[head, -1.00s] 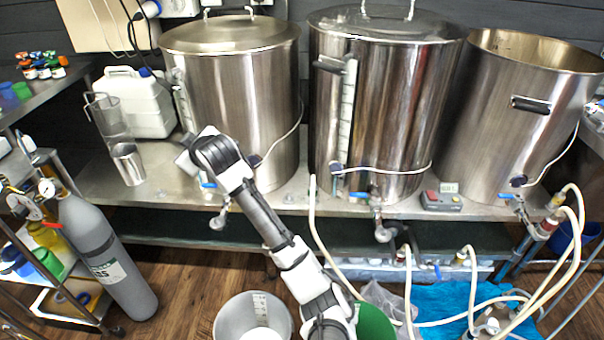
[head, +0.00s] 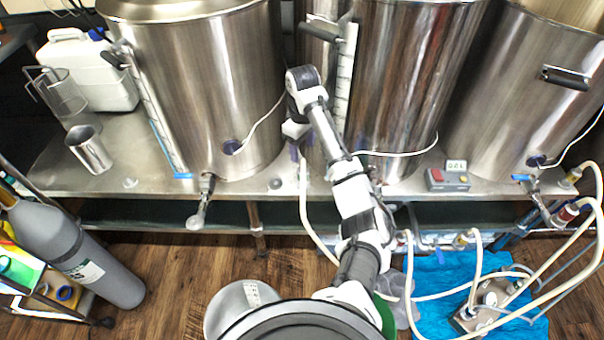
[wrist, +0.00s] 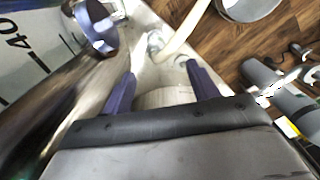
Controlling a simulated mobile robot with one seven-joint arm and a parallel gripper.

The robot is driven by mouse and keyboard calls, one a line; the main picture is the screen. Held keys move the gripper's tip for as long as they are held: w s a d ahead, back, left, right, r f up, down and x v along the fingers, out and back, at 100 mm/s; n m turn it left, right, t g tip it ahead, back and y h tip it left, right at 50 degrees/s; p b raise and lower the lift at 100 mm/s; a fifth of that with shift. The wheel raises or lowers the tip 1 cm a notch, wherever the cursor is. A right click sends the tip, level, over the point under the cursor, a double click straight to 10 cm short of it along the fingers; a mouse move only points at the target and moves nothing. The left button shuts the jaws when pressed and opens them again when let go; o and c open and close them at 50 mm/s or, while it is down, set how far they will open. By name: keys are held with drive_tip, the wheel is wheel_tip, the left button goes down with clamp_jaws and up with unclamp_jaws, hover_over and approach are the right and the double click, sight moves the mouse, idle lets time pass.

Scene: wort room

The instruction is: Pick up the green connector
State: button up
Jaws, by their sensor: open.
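I cannot make out a clearly green connector in either view. A pale hose (head: 305,205) rises from the floor to the bench edge just below my gripper (head: 298,146). In the wrist view the hose (wrist: 186,28) ends on the bench at a small pale fitting (wrist: 155,42), whose colour I cannot tell. It lies beyond the fingertips, apart from them. My gripper (wrist: 160,72) is open, with its two purple fingers spread and nothing seen between them but bench surface. In the head view my wrist partly hides the fingers.
The middle kettle (head: 410,90) stands close to my gripper, and the left kettle (head: 205,90) is left of it. A grey-red control box (head: 447,180) sits on the bench at right. A metal cup (head: 90,150) stands at left. A gas cylinder (head: 75,250) is lower left.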

sight(302, 166)
wheel_tip(302, 166, down, 5)
drive_tip(key=shift+f+b, duration=0.2)
drive_tip(key=shift+b, duration=0.85)
drive_tip(key=shift+w+d+f+b, duration=0.15)
drive_tip(key=shift+f+b, duration=0.1)
drive_tip(key=shift+f, duration=0.6)
drive_tip(key=shift+w+a+f+b, duration=0.1)
drive_tip(key=shift+w+f+b, duration=0.1)
drive_tip(key=shift+f, duration=0.65)
drive_tip(key=shift+w+d+f+b, duration=0.1)
drive_tip(key=shift+f+b, duration=0.15)
drive_tip(key=shift+f, duration=0.6)
drive_tip(key=c, duration=1.1)
drive_tip(key=shift+c, duration=0.3)
drive_tip(key=shift+s+a+r, duration=0.1)
drive_tip(key=shift+a+r, duration=0.1)
drive_tip(key=shift+r, duration=0.2)
wheel_tip(302, 166, up, 7)
drive_tip(key=p, duration=0.3)
drive_tip(key=shift+d, duration=0.1)
drive_tip(key=s+a+p, duration=0.3)
drive_tip(key=s+a, duration=1.1)
drive_tip(key=shift+f+p, duration=0.35)
drive_tip(key=shift+f, duration=0.05)
drive_tip(key=shift+r+p, duration=2.3)
drive_tip(key=shift+p, duration=0.3)
